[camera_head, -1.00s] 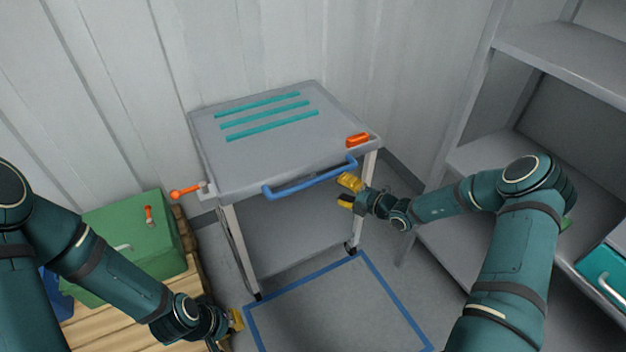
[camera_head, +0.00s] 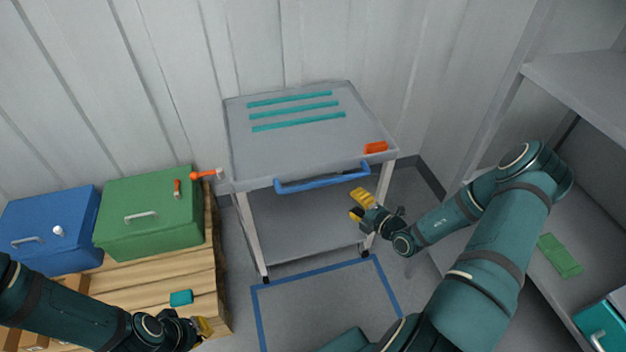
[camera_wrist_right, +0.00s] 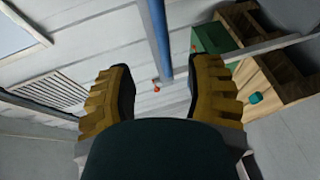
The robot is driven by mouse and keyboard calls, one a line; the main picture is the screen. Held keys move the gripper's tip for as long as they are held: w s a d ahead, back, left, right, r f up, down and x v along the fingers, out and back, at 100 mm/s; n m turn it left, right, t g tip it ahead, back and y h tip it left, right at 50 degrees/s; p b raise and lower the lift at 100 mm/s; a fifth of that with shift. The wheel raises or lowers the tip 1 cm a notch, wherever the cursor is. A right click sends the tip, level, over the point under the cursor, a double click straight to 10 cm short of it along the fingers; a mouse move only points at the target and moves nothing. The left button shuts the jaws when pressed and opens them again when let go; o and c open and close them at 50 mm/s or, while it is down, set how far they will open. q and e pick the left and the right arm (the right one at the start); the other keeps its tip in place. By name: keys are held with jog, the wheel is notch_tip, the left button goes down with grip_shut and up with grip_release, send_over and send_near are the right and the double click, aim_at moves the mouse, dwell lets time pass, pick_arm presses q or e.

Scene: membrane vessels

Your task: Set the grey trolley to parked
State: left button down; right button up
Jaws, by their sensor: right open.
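The grey trolley (camera_head: 300,150) stands against the wall, with teal strips on its top. A blue handle bar (camera_head: 322,180) runs along its front edge. My right gripper (camera_head: 357,206) is open and empty, just below and in front of the handle's right end. In the right wrist view the blue bar (camera_wrist_right: 156,35) shows ahead, between the open fingers (camera_wrist_right: 163,78), not gripped. My left gripper (camera_head: 203,329) is low over the pallet; its fingers are unclear.
A blue outline (camera_head: 312,272) marks the floor in front of the trolley's front legs. Blue (camera_head: 45,230) and green (camera_head: 150,215) boxes and a teal block (camera_head: 181,298) rest on a wooden pallet (camera_head: 205,285) at left. A grey shelf (camera_head: 590,85) with a green item (camera_head: 560,256) stands at right.

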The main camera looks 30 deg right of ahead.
aim_at(328, 184)
jog(key=b+x, duration=0.2)
jog(key=x, duration=1.1)
jog(key=shift+w+f, duration=0.15)
jog(key=shift+w, duration=0.25)
grip_shut()
